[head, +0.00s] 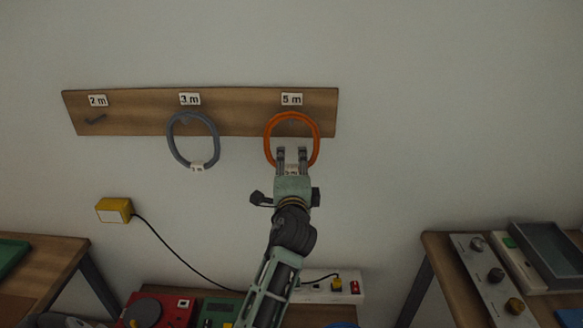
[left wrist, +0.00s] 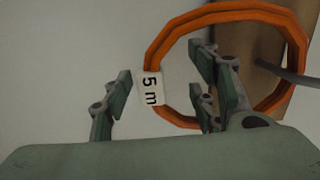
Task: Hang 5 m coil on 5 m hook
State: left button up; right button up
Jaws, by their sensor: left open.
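The orange 5 m coil (head: 267,139) is at the wooden board under the 5 m label (head: 291,99). A grey hook (left wrist: 292,73) shows inside its loop near the top and crosses the coil's upper side in the left wrist view. I cannot tell how firmly the coil rests on it. My left gripper (head: 291,152) is open at the bottom of the coil. In the left wrist view its fingers stand apart on either side of the coil's white 5 m tag (left wrist: 150,88). My right gripper is not in view.
A grey coil (head: 171,143) hangs under the 3 m label; the 2 m hook (head: 96,119) is empty. A yellow box (head: 114,210) with a cable is on the wall. Below are a white power strip (head: 330,288) and benches with devices. The wall right of the board is clear.

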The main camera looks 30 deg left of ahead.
pick_arm(q)
jog(key=shift+s+d+f, duration=0.1)
jog(key=shift+s+d, duration=0.05)
jog(key=s+d+f+b, duration=0.3)
jog(key=s+d, duration=0.3)
jog(key=s, duration=0.4)
jog(key=s+d+f+b, duration=0.4)
jog(key=s+d, duration=0.3)
jog(key=s, duration=0.3)
jog(key=shift+b, duration=0.65)
dwell(2.7)
jog(key=shift+w, duration=0.15)
jog(key=shift+p+x, duration=0.95)
jog(key=shift+x, duration=1.75)
